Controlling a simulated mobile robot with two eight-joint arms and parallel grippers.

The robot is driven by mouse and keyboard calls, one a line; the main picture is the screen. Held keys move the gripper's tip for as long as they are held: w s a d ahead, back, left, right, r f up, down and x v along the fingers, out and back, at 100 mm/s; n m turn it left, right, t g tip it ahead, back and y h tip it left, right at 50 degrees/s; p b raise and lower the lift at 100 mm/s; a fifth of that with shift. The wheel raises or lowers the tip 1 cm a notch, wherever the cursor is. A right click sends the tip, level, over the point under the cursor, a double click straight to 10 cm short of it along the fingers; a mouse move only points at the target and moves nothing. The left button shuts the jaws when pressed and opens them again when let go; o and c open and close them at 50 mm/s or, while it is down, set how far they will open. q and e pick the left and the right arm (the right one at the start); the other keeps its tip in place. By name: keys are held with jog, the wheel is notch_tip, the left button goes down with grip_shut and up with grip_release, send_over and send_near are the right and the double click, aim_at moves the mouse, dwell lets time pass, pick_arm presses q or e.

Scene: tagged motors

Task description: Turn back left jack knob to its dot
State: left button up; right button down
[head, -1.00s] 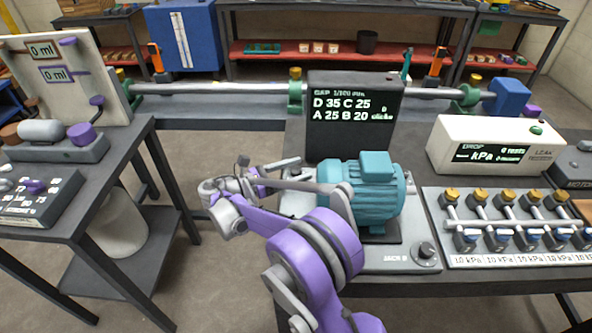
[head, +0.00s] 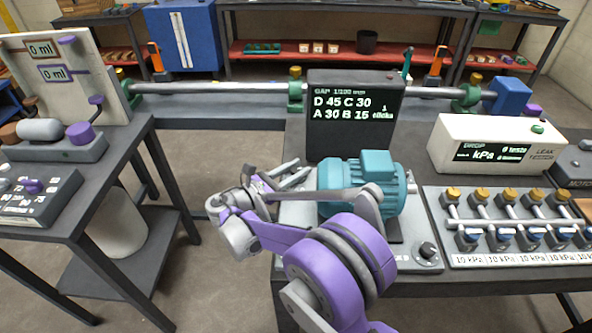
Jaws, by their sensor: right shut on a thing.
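My right gripper (head: 288,174) is at the back left corner of the motor's base plate (head: 408,262), left of the teal motor (head: 376,172). It is shut on the back left jack knob. The gripper and wrist hide that knob and its dot. The black gap display (head: 354,112) behind the motor reads D 45, C 30, A 30, B 15 and 1 click. The front right jack knob (head: 427,250) is in plain view, dark and round. My left gripper is not in view.
A white leak tester (head: 490,146) and a manifold with several yellow-capped valves (head: 508,200) stand right of the motor. A side table (head: 60,205) with a white gauge board (head: 70,75) is at the left. A floor gap lies between the tables.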

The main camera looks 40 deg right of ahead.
jog(key=shift+n+t, duration=0.7)
jog(key=shift+t, duration=0.4)
jog(key=c, duration=0.5)
grip_release()
jog(key=shift+a, duration=0.1)
jog(key=s+a, duration=0.1)
jog(key=a, duration=0.9)
jog(key=shift+s+a+p, duration=0.25)
jog(key=shift+s+p, duration=0.05)
